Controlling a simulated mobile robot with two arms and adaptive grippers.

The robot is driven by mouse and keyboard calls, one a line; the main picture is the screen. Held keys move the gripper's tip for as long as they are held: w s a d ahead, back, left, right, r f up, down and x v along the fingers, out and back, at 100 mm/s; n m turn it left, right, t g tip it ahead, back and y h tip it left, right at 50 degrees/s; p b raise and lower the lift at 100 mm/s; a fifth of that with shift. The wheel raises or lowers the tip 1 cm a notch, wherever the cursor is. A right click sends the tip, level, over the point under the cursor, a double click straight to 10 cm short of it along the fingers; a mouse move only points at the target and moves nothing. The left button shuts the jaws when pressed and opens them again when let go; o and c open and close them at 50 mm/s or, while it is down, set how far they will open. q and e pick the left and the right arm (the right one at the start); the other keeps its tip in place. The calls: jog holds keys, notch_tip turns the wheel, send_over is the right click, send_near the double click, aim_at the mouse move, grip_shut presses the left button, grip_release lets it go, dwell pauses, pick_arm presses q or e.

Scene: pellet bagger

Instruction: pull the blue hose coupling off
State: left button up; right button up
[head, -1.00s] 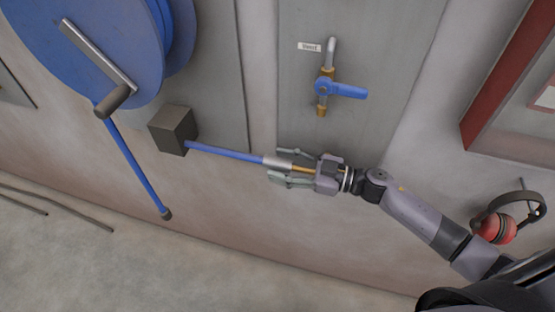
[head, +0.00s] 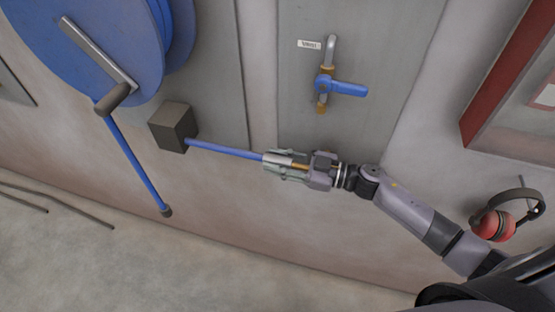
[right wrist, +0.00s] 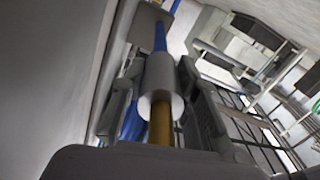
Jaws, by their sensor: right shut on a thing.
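The blue hose (head: 225,150) runs out from a dark box on the wall to a silver coupling sleeve (head: 281,159). In the right wrist view the sleeve (right wrist: 158,82) sits at the end of the blue hose (right wrist: 161,38), with a brass rod (right wrist: 162,124) at its near end. My right gripper (head: 272,165) is shut on the sleeve, one finger along each side, and partly hides it. In the head view the brass part (head: 300,166) shows between the fingers. My left gripper is not in view.
The dark box (head: 173,128) sits left of the coupling. A blue reel with a crank (head: 115,60) and a second hanging blue hose (head: 137,160) are further left. A blue-handled valve (head: 345,89) is above. Red earmuffs (head: 497,222) hang at the right.

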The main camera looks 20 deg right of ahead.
aim_at(259, 157)
grip_shut()
jog(key=p+x, duration=0.1)
jog(key=x, duration=0.4)
jog(key=shift+d, duration=0.1)
jog(key=shift+s, duration=0.1)
jog(key=shift+o, duration=2.1)
grip_release()
jog(key=shift+r, duration=0.1)
jog(key=o, duration=0.4)
jog(key=shift+o, duration=0.3)
